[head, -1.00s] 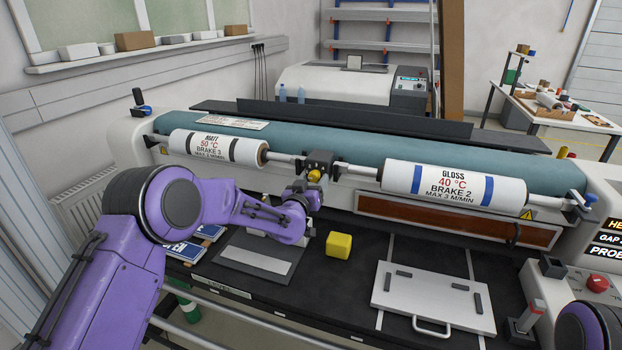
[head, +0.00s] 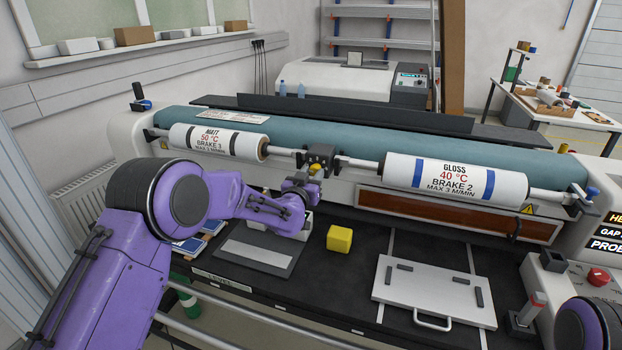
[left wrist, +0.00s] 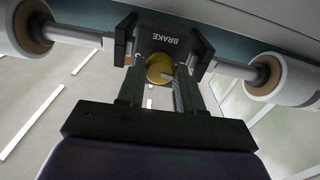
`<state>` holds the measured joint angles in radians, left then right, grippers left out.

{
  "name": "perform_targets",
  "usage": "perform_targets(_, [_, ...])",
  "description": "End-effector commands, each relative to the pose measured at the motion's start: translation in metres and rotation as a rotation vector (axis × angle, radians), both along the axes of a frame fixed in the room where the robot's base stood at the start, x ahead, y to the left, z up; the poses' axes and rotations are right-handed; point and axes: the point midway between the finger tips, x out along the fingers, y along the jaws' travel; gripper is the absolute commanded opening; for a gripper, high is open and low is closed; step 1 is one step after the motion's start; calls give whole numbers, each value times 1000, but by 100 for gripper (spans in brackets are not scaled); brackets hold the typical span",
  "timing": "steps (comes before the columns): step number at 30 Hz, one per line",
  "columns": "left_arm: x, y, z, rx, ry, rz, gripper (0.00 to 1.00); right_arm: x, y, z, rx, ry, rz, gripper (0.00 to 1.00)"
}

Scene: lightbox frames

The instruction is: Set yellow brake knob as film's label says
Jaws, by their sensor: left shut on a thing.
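The yellow brake knob (left wrist: 160,68) sits on the dark brake block (left wrist: 168,42), marked BRAKE, between the two film rolls. My left gripper (left wrist: 161,84) is shut on the knob, one finger on each side. In the head view the left gripper (head: 311,182) hides part of the knob. I cannot read the knob's setting. The left film roll (head: 217,143) is labelled MATT, 50 °C, BRAKE 3. The right film roll (head: 455,179) is labelled GLOSS, 40 °C, BRAKE 2, MAX 3 M/MIN. My right gripper is out of view.
A yellow cube (head: 339,238) stands on the black table in front of the rolls. A grey plate with a handle (head: 434,291) lies to its right. A red button (head: 599,277) is at the far right. The table between cube and plate is clear.

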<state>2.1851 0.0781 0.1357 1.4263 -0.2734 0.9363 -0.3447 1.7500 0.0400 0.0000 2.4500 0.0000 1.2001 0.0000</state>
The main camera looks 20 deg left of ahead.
Motion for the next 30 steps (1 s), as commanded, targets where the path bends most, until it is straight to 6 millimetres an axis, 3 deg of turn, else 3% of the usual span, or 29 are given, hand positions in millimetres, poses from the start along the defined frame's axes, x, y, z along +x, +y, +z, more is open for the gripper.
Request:
perform_targets(15, [0, -2, -3, 423, -15, -3, 5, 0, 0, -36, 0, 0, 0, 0])
perform_targets(30, [0, -1, -1, 621, -22, -3, 5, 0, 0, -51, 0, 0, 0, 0])
